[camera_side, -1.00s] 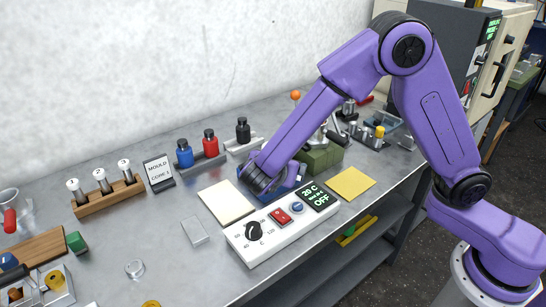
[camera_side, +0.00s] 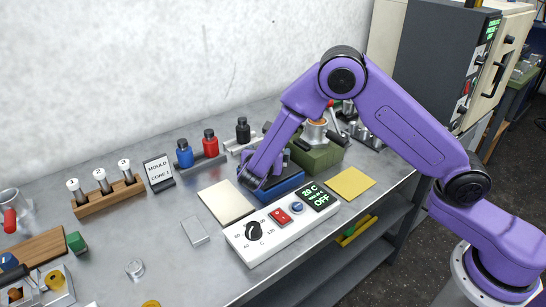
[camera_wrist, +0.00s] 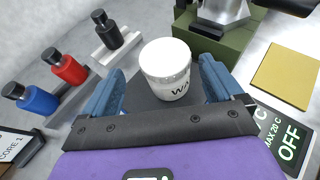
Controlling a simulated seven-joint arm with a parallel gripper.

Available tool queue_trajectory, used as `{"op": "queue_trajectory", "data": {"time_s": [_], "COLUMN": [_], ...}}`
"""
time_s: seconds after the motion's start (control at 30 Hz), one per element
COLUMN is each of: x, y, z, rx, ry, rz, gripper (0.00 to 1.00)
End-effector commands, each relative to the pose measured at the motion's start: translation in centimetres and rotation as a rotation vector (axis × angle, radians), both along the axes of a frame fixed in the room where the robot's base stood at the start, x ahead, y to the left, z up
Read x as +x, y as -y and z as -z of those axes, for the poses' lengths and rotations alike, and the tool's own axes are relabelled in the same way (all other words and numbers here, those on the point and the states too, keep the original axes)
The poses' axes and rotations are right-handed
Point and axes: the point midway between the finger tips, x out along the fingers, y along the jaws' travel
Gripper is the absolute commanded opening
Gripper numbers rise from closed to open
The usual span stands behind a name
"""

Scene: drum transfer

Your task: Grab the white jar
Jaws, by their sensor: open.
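The white jar (camera_wrist: 166,72) stands upright on a dark surface in the wrist view, with part of a black-lettered label showing. My gripper (camera_wrist: 162,82) is open, with one blue finger on each side of the jar. Gaps show at both sides, and I cannot tell whether either finger touches it.
A white control panel (camera_side: 268,236) reading OFF lies in front. A green press-like device (camera_side: 318,157) stands close to the right. Blue (camera_side: 184,156), red (camera_side: 210,145) and black (camera_side: 243,132) bottles stand behind left. A cream pad (camera_side: 226,202) and yellow pad (camera_side: 351,183) lie flat.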

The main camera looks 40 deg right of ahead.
Motion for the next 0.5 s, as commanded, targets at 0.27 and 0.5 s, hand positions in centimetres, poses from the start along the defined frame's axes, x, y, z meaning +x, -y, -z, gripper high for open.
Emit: {"op": "queue_trajectory", "data": {"time_s": [0.27, 0.5], "x": [0.9, 2.3], "y": [1.1, 3.7], "z": [0.5, 1.4], "rx": [0.001, 0.001], "ry": [0.000, 0.000], "rz": [0.001, 0.004], "gripper": [0.93, 0.93]}}
